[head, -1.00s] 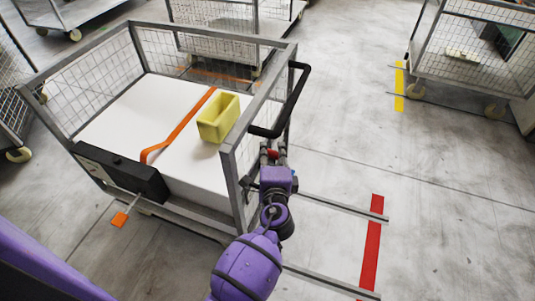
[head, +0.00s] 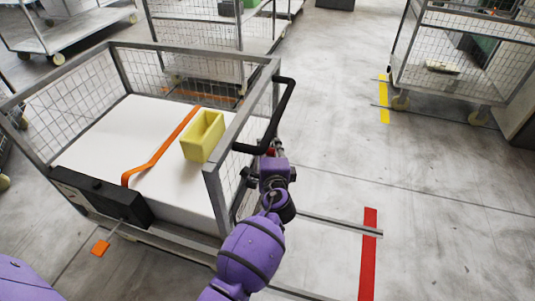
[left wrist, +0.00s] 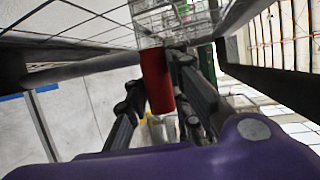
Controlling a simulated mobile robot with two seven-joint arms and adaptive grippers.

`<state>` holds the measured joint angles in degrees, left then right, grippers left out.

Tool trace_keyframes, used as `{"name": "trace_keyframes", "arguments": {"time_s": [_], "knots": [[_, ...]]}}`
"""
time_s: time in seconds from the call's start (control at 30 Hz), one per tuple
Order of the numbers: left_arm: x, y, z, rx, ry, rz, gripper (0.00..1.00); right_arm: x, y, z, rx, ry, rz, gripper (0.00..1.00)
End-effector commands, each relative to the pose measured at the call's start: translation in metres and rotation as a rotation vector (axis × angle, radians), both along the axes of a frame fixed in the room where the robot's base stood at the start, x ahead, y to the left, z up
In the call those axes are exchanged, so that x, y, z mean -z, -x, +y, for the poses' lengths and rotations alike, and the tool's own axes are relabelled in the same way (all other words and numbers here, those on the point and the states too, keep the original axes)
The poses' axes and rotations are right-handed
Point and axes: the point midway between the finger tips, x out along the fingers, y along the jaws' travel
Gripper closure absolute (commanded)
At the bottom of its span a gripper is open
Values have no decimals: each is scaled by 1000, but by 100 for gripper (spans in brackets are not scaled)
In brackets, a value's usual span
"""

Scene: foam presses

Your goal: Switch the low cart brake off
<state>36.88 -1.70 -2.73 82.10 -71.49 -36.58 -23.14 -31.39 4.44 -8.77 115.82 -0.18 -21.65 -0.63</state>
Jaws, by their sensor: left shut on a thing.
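A wire-mesh cart (head: 205,183) stands at left in the head view, with a black push handle (head: 284,105) at its right end. My left gripper (head: 271,163) is just below that handle, beside the cart's right end. It is shut on a red grip, which shows in the left wrist view (left wrist: 157,80) between the two dark fingers. In the head view only a bit of red shows, and the fingers are partly hidden. A rod with an orange tab (head: 100,247) sticks out low at the cart's front. My right gripper is not in view.
Other mesh carts stand behind and at right. Rails and a red floor stripe (head: 368,255) lie right of the cart; the floor there is clear.

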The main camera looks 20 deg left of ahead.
Motion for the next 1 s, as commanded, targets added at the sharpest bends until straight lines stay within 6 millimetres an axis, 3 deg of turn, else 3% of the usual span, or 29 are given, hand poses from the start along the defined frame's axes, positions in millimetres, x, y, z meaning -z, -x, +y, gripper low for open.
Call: {"name": "trace_keyframes", "arguments": {"time_s": [0.03,0.7,0.73,0.8,0.9,1.0], "knots": [[11,1,-1,1,6,13,100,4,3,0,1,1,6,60],[17,0,-2,-2,11,22,100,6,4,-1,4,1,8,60],[17,0,-2,-2,11,22,82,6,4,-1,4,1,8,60],[18,0,-2,-2,11,22,73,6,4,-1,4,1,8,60],[16,-1,-1,-2,10,21,62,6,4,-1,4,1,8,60],[14,-1,-1,-2,7,17,62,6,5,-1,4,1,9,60]]}}
